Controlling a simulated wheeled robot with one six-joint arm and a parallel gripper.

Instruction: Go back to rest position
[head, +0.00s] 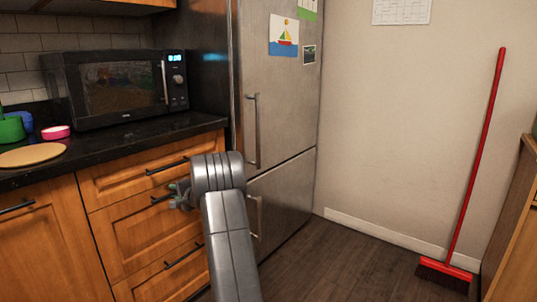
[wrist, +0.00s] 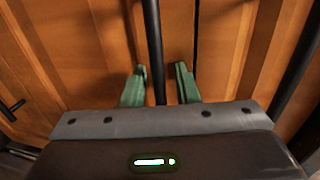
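My gripper (wrist: 161,72) has two green fingers standing apart in the wrist view. A dark bar handle (wrist: 153,35) runs between them, with a gap visible on each side, so the fingers are not closed on it. Wooden cabinet fronts (wrist: 60,60) fill the background. In the head view my gripper (head: 179,196) is small and partly hidden by my grey wrist, close in front of the wooden drawers (head: 135,235) near the handle of the middle drawer (head: 160,199). The drawers look shut.
A black counter (head: 150,138) holds a microwave (head: 120,87), a round wooden board (head: 30,155) and a pink bowl (head: 55,132). A steel fridge (head: 280,110) stands right of the drawers. A red broom (head: 475,170) leans at the wall. Dark floor (head: 345,265) is clear.

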